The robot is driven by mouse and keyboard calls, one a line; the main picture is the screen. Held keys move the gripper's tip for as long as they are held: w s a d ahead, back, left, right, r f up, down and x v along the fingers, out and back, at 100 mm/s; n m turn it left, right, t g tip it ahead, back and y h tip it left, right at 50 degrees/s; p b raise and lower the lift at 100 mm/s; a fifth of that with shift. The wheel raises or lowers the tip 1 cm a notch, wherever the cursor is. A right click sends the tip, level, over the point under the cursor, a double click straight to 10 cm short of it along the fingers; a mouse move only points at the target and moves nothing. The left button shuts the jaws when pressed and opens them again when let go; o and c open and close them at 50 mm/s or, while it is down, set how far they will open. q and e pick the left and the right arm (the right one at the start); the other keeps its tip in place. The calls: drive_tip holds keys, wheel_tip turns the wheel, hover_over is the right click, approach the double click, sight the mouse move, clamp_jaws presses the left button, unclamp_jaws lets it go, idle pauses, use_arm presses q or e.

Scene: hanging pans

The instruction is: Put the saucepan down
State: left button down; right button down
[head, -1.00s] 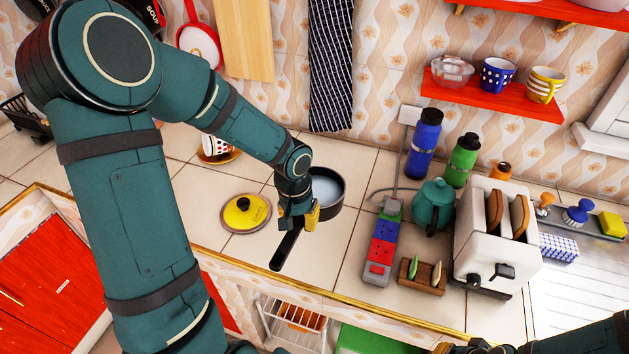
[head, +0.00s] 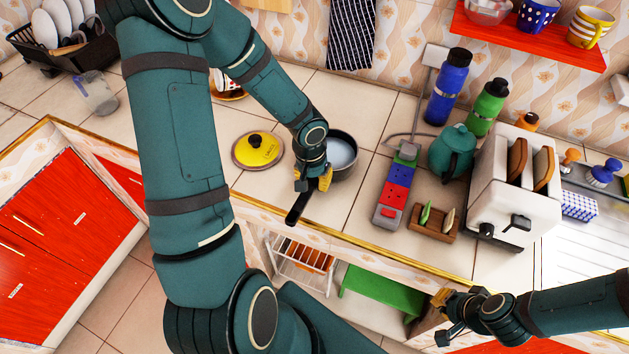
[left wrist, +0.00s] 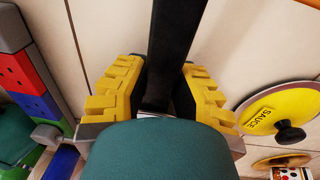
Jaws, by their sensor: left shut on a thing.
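The dark saucepan (head: 343,163) with a pale inside is over the tiled counter, its black handle (head: 298,208) pointing toward the counter's front edge. I cannot tell whether its base touches the tiles. My left gripper (head: 313,184) is shut on the handle near the bowl. In the left wrist view the yellow finger pads (left wrist: 155,92) stand on either side of the black handle (left wrist: 178,40); the bowl is out of that view. The yellow lid (head: 258,149), marked SAUCE, lies left of the pan. My right gripper (head: 443,318) is empty, fingers apart, in front of the counter.
A power strip (head: 396,188), a teal teapot (head: 452,152), a small wooden rack (head: 434,220) and a white toaster (head: 513,190) stand right of the pan. Bare tiles lie between pan and strip. A cup (head: 222,82) stands behind the lid.

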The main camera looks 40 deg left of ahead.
sight(310, 179)
use_arm(q)
drive_tip(key=c, duration=0.9)
unclamp_jaws()
drive_tip(key=shift+s, duration=0.1)
wheel_tip(310, 179, up, 12)
drive_tip(key=p, duration=0.3)
drive_tip(key=shift+s+a, duration=0.3)
drive_tip(key=shift+s, duration=0.05)
